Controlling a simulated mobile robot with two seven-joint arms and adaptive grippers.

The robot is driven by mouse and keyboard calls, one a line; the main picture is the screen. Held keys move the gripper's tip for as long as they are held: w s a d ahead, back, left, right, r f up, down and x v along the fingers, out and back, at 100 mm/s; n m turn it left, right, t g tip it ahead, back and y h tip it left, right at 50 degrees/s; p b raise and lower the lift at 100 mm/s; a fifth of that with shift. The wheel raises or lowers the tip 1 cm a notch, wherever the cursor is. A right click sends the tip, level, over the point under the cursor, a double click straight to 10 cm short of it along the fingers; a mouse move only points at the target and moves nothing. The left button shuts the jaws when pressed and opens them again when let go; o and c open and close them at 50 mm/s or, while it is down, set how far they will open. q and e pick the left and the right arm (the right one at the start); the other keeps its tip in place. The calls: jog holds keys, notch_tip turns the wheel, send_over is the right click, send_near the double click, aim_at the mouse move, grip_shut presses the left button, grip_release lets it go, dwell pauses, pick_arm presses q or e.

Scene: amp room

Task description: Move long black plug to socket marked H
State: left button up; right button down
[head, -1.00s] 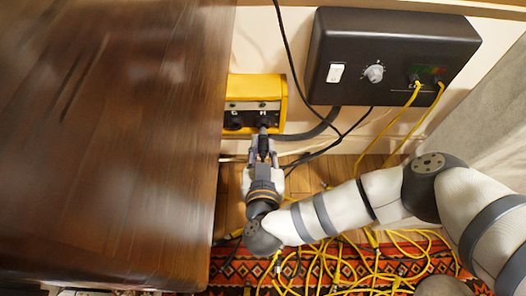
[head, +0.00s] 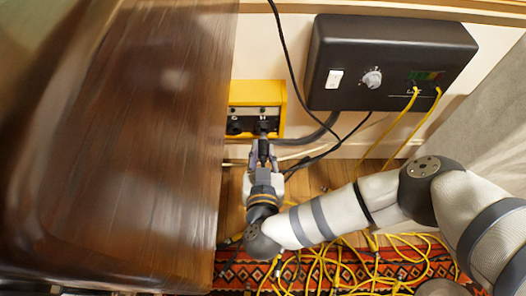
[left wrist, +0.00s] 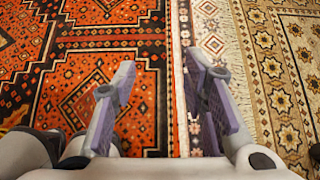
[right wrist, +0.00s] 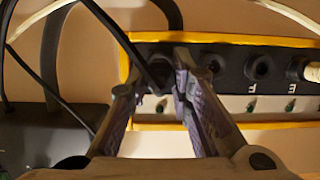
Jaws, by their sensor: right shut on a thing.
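The yellow socket box (head: 281,100) is fixed low on the wall, right of the wooden top. My right gripper (head: 262,147) is at its front, shut on the black plug (head: 263,136), which points at the right-hand socket seen from above. In the right wrist view the box (right wrist: 240,40) appears upside down, with F and E labels beside the gripper (right wrist: 158,75). The fingers hide the label of the socket between them. I cannot tell how deeply the plug is seated. My left gripper (left wrist: 162,63) is open and empty above the rugs.
A black control box (head: 390,62) with a white switch, a knob and yellow cables is on the wall to the right. A black cable (head: 289,55) hangs near my right gripper. Yellow cables (head: 350,270) lie tangled on the red rug. The blurred wooden top (head: 130,150) fills the left.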

jog(key=shift+w, duration=0.7)
dwell(0.7)
jog(key=shift+w, duration=0.2)
jog(key=shift+w, duration=0.2)
dwell(0.5)
jog(key=c, duration=1.4)
grip_release()
jog(key=shift+o, duration=0.2)
jog(key=v, duration=1.2)
